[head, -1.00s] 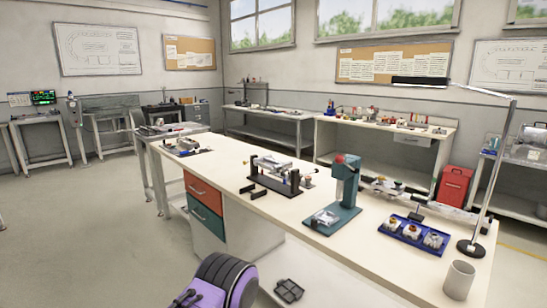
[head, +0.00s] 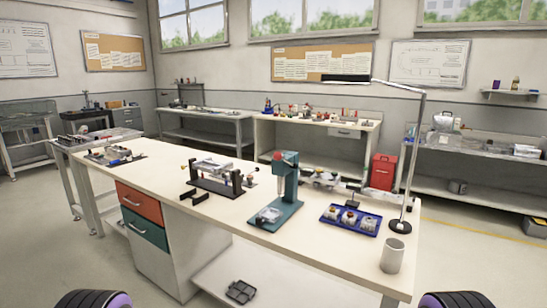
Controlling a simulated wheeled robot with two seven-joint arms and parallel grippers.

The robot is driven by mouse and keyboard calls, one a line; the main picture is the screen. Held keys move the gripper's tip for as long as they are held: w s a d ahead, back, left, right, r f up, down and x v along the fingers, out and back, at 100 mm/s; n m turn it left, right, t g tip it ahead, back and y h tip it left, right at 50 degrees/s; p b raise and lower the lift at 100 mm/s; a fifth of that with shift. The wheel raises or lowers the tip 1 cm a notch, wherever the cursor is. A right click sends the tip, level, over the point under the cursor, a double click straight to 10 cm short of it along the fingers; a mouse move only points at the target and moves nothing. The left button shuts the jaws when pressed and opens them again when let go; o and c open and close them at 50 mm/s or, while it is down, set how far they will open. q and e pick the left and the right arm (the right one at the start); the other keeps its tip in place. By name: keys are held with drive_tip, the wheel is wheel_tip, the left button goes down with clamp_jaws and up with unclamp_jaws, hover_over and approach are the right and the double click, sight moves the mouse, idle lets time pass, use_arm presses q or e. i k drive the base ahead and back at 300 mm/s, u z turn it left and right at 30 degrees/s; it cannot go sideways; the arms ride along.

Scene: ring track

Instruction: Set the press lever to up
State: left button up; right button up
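The teal press (head: 287,183) stands upright on the white workbench (head: 215,205), right of the middle of the head view. Its flat base reaches toward the front edge and carries a small pale piece (head: 269,214). A red part (head: 278,156) shows at the top of the press. The lever is too small to tell whether it is up or down. Neither of my grippers is in view. Only rounded black and purple parts of my arms show at the bottom left and bottom right, well apart from the press.
Left of the press is a black-framed fixture (head: 216,187). To its right are a blue tray (head: 333,228) with several small parts, a lamp stand (head: 400,226) and a grey cup (head: 392,256). Orange and teal drawers (head: 139,203) sit under the bench. Floor shows at the left.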

sight(277, 156)
drive_tip(key=z, duration=0.05)
drive_tip(key=k, duration=0.5)
drive_tip(key=u, duration=0.95)
drive_tip(key=i, duration=1.25)
drive_tip(key=z, duration=0.3)
